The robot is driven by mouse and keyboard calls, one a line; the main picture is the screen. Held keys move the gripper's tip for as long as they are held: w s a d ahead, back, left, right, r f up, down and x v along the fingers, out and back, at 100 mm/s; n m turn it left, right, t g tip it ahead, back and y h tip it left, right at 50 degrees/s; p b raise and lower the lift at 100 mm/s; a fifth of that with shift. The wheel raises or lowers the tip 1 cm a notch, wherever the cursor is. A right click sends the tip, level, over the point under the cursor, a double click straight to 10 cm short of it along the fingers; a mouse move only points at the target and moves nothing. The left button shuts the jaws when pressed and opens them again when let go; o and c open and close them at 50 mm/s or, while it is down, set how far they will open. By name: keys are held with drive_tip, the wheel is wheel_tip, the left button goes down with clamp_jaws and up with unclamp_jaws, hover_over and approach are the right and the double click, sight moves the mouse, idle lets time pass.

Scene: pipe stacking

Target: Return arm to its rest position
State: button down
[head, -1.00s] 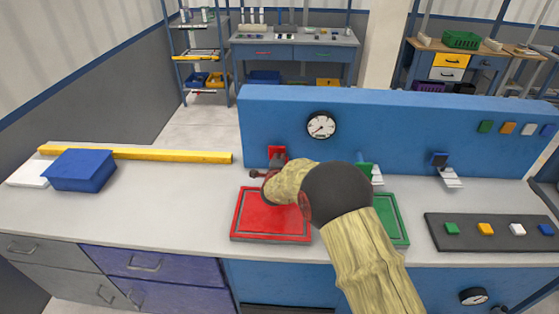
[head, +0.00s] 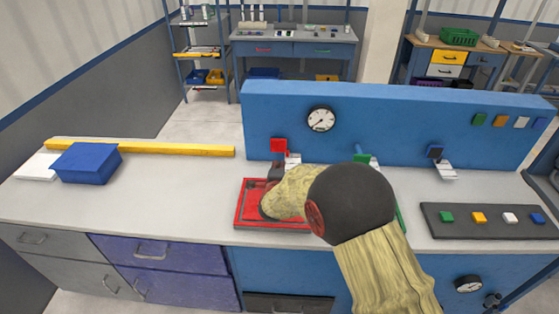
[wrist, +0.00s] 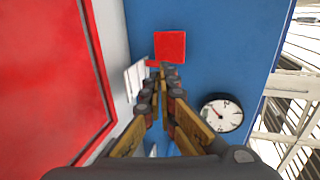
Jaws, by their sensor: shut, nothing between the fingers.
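My arm reaches over the workbench from the lower right in the head view. My gripper (head: 277,172) is over the back part of the red tray (head: 242,214), in front of the blue panel; the arm hides much of it. In the wrist view my gripper (wrist: 161,75) has its fingers close together with nothing held. Beyond its tips a red square block (wrist: 170,46) sits on the blue panel (wrist: 225,50), with a white bracket (wrist: 133,78) beside it. The red block (head: 279,145) also shows in the head view, apart from the gripper.
A round gauge (head: 320,118) is on the panel. A green tray (head: 401,222) is mostly behind my arm. A dark strip with coloured buttons (head: 484,232) lies at the right. A blue box (head: 87,163) and a yellow bar (head: 160,149) lie at the left. The left-middle bench top is clear.

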drive_tip(key=shift+s+r, duration=0.2)
drive_tip(key=shift+s, duration=0.35)
drive_tip(key=s+d+r+n+g+y, duration=0.2)
drive_tip(key=s+d+r+n, duration=0.25)
drive_tip(key=s+r, duration=0.3)
drive_tip(key=s+d+r+n+g+y, duration=0.1)
drive_tip(key=s+d+r+n+g, duration=0.15)
drive_tip(key=s+r+n, duration=0.5)
drive_tip(key=s+d+n+g, duration=0.1)
drive_tip(key=s+d, duration=0.4)
drive_tip(key=s, duration=0.5)
drive_tip(key=s+d+r+n+g+h, duration=0.1)
drive_tip(key=s+d+n+g, duration=0.1)
drive_tip(key=s, duration=0.9)
drive_tip(key=s+d+n+g+h, duration=0.1)
drive_tip(key=s+d+n, duration=0.2)
drive_tip(key=s+d, duration=0.4)
drive_tip(key=s, duration=0.3)
drive_tip(key=shift+s+d+r, duration=0.3)
drive_tip(key=shift+r, duration=0.05)
